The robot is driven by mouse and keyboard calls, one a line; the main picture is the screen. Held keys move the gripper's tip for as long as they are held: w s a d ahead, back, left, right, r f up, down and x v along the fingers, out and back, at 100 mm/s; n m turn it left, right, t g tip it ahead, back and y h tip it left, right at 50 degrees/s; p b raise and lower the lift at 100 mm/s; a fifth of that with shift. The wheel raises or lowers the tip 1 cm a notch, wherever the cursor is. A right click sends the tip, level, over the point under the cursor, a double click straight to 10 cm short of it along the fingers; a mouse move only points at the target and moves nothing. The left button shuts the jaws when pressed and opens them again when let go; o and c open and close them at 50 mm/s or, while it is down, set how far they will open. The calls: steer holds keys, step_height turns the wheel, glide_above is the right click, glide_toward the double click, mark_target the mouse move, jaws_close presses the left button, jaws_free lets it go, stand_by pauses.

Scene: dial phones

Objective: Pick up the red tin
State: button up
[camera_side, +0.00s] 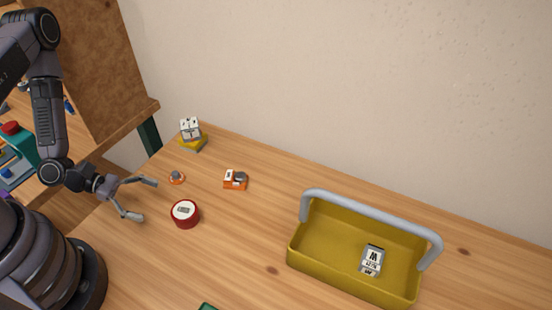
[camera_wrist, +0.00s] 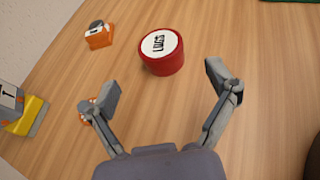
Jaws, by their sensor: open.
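The red tin (camera_side: 185,214) is a short round tin with a white top, standing upright on the wooden table. In the wrist view the red tin (camera_wrist: 163,53) has dark lettering on its lid and sits ahead of the fingers, between their lines. My gripper (camera_side: 149,199) is open and empty, just left of the tin in the side view and apart from it. In the wrist view my gripper (camera_wrist: 165,84) has its two fingers spread wide, with bare wood between them.
A small orange item (camera_side: 177,177) lies near the upper finger; in the wrist view a finger partly hides it. An orange block (camera_side: 235,180) and a yellow-grey stack (camera_side: 192,135) stand behind. A yellow handled crate (camera_side: 340,279) stands right, holding a grey-white block (camera_side: 372,259).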

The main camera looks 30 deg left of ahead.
mark_target(184, 210)
steer(key=x, duration=1)
steer(key=shift+w+d, duration=0.15)
steer(key=shift+d, duration=0.15)
steer(key=shift+c, duration=0.3)
steer(key=c, duration=1.1)
steer(key=shift+r, duration=0.1)
